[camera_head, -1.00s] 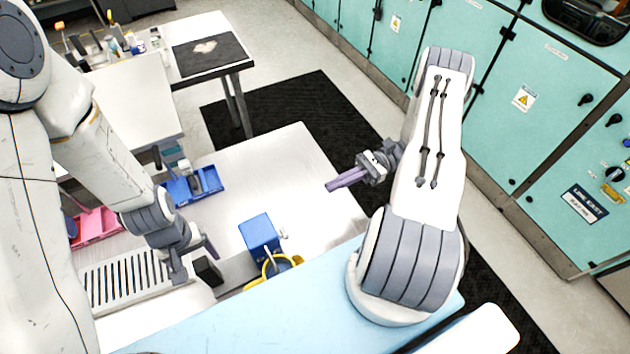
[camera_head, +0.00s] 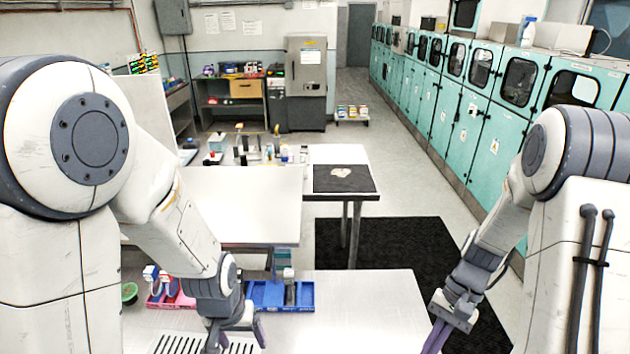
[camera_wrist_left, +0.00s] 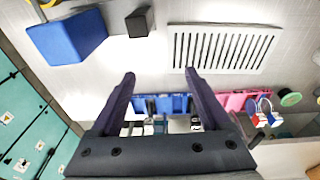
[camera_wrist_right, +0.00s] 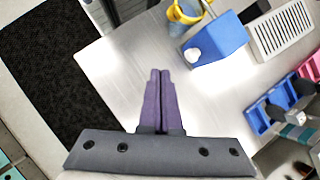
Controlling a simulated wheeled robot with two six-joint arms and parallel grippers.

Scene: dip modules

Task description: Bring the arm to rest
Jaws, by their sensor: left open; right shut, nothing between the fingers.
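My left gripper (camera_head: 235,336) hangs over the near table at the lower left of the head view. In the left wrist view its two purple fingers (camera_wrist_left: 160,82) stand wide apart with nothing between them. My right gripper (camera_head: 434,340) is beside the right edge of the same table, its tips cut off by the frame. In the right wrist view its fingers (camera_wrist_right: 160,75) are pressed together and empty, over bare table top. Both grippers are apart from every object.
The near table (camera_head: 370,300) holds a blue bin (camera_head: 268,295), a pink bin (camera_head: 170,297) and a white slotted rack (camera_wrist_left: 222,47). A blue block (camera_wrist_right: 215,42) and yellow-handled container (camera_wrist_right: 184,12) also stand there. Teal cabinets (camera_head: 480,120) line the right.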

